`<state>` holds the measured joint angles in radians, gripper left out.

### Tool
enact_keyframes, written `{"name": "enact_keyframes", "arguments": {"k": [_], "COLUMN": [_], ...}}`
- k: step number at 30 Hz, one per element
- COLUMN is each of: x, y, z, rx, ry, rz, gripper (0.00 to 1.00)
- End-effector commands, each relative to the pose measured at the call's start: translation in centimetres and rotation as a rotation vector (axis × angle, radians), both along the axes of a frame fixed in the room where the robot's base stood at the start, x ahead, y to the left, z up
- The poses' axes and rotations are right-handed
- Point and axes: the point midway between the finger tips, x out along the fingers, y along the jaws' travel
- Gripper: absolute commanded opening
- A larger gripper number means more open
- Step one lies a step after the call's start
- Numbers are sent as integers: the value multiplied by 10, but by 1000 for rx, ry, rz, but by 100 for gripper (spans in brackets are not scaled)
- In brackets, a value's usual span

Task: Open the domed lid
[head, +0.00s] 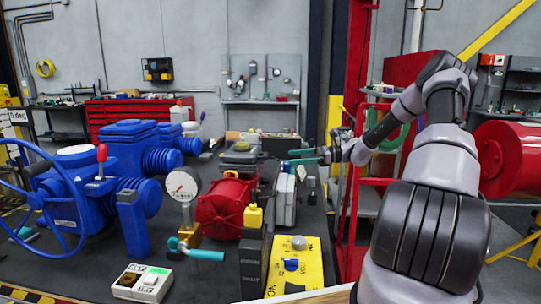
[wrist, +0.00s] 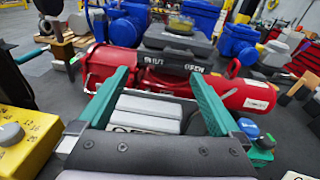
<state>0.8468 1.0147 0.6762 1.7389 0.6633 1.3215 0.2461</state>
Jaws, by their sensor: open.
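A small yellowish domed part (wrist: 181,24) sits on top of a dark grey box (wrist: 172,45) above the red actuator (wrist: 240,93) in the wrist view. The box's front carries lettering that seems to include "OPEN". In the head view the grey box (head: 240,153) stands above the red actuator (head: 223,208); the dome is too small there to tell its shape or whether it is open. My gripper (head: 291,157) is to the right of the box, apart from it. Its two teal fingers also show in the wrist view (wrist: 160,80), spread apart with nothing held between them.
Silver blocks (wrist: 148,107) lie below and beyond my fingers. A gauge (head: 183,184), a teal-handled valve (head: 203,255) and blue valve bodies (head: 130,150) stand left. A red frame (head: 350,240) rises at right.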

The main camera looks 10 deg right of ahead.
Motion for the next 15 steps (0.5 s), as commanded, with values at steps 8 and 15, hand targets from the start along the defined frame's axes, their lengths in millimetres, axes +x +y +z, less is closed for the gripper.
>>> {"name": "enact_keyframes", "arguments": {"k": [8,15], "x": [16,25], "y": [-16,17], "z": [-8,-8], "rx": [116,116], "ry": [31,30], "rz": [-67,-63], "gripper": [100,100]}}
